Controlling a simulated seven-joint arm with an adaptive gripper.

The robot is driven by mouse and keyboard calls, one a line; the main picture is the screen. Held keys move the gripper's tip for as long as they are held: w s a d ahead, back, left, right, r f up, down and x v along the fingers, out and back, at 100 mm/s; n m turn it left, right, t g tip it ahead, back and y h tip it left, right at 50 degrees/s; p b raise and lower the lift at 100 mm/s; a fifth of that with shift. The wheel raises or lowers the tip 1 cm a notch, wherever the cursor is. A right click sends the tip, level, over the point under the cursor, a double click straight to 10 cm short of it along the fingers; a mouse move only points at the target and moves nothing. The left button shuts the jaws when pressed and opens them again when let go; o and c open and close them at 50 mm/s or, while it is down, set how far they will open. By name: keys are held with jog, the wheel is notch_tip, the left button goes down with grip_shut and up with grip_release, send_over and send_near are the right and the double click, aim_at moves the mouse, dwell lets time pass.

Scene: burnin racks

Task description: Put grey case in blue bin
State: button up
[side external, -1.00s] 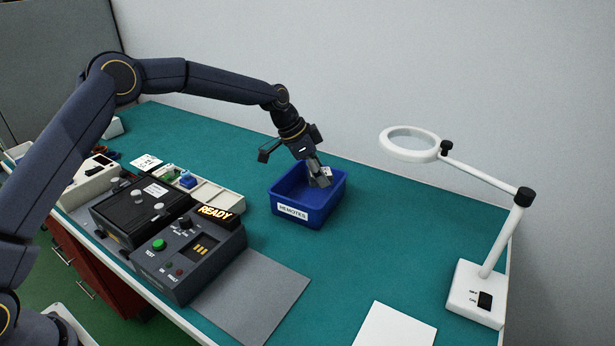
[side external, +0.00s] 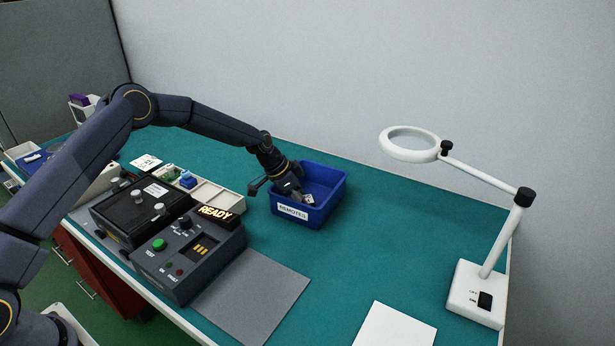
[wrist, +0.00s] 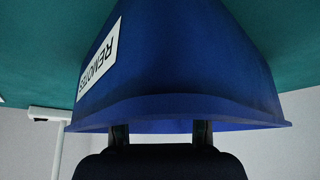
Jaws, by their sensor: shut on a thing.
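The blue bin (side external: 322,214) stands on the green bench top with a white REMOTES label on its front wall. My gripper (side external: 297,200) is low at the bin's near left rim. It is shut on a small grey piece with a white patch, apparently the grey case (side external: 307,199), which shows at the bin's mouth. I cannot tell whether the case touches the bin. In the wrist view, the blue bin (wrist: 190,65) fills the middle, and the fingers of my gripper (wrist: 160,133) pass behind its rim. The case is hidden there.
A test unit with a READY display (side external: 215,213) and a black box (side external: 142,207) stand left of the bin. A pale compartment tray (side external: 215,197) is close to its left. A magnifier lamp (side external: 487,265) stands at right. The bench right of the bin is clear.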

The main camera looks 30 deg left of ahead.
jog(key=o, duration=0.9)
jog(key=shift+f, duration=0.1)
